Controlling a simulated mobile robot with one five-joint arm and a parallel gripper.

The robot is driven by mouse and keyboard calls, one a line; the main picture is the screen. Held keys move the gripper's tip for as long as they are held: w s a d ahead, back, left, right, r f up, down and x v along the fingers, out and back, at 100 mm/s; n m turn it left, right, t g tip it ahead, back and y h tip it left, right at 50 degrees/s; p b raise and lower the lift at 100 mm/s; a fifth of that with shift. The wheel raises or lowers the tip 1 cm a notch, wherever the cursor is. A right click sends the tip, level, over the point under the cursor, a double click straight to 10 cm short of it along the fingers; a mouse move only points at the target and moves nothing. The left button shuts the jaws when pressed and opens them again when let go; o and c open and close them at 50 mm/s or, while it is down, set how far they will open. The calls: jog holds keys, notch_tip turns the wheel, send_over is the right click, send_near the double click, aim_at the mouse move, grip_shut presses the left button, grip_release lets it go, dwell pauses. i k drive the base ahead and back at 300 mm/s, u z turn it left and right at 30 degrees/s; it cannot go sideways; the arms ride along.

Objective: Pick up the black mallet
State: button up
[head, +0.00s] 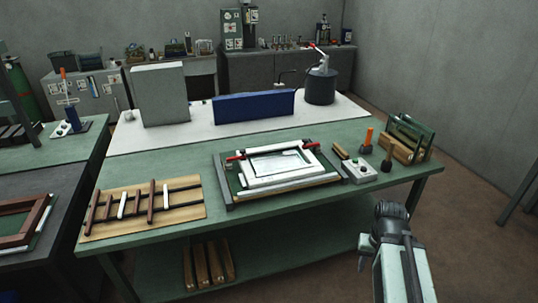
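A small dark object that looks like the black mallet (386,166) stands on the right part of the green workbench (300,202). Its dark head seems to be at the bottom, with a thin handle pointing up. It is beside a wooden block rack and right of a control box. My arm rises at the lower right, in front of the bench. My gripper (364,250) seems to be the small dark part at the arm's left side, below and in front of the bench edge, well apart from the mallet. Its fingers are too small and unclear to read.
A white frame in a clamping jig (232,191) lies mid-bench. A control box (359,172), an orange-handled tool (368,137) and a rack with frames (408,146) crowd the right end. A strip board (187,215) lies left. Floor right of the bench is clear.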

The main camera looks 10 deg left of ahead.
aim_at(386, 165)
jog(key=u, duration=1)
jog(key=i, duration=0.95)
